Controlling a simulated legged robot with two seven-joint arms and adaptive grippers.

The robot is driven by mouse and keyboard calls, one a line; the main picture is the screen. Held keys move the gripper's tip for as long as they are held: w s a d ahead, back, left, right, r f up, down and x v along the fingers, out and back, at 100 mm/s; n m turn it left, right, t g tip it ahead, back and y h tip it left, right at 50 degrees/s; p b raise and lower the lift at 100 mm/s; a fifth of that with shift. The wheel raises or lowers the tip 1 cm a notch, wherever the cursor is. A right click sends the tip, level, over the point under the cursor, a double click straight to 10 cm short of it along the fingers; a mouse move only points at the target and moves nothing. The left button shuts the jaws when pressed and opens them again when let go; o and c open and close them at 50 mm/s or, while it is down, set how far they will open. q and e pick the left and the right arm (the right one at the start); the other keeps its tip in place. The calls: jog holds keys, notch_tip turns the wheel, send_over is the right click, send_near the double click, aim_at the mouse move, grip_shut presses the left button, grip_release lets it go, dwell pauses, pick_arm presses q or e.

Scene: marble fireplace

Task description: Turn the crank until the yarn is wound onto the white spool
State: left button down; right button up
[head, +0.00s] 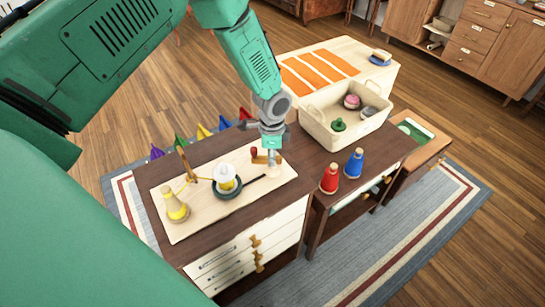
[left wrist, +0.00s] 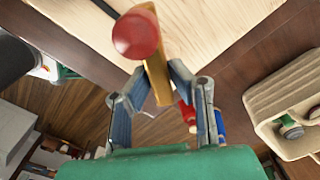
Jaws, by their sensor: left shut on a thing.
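My left gripper (head: 270,158) reaches down from above at the right side of the pale winder board (head: 210,212). It is shut on the wooden crank (left wrist: 157,78), which has a red knob (head: 254,152). In the left wrist view the red knob (left wrist: 136,35) shows large, just beyond the fingers. The white spool (head: 225,171) stands upright on a dark round base (head: 228,194), with yellow yarn around its lower part. A yellow yarn cone (head: 176,206) stands at the board's left end. A wooden post (head: 186,164) rises between them. My right gripper is not in view.
A red cone (head: 329,180) and a blue cone (head: 353,165) stand to the right of the board. Behind them is a cream bin (head: 322,131) with several round items. Several coloured pennants (head: 205,132) line the far edge. A dark stick (head: 255,181) lies on the board.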

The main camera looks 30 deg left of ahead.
pick_arm(q)
jog(key=c, duration=1.6)
grip_release()
jog(key=shift+w+r, duration=0.1)
jog(key=shift+w, duration=0.15)
jog(key=shift+o, duration=0.6)
jog(key=shift+s, duration=0.1)
jog(key=shift+r, duration=0.15)
notch_tip(320, 180, up, 11)
jog(key=shift+r, duration=0.2)
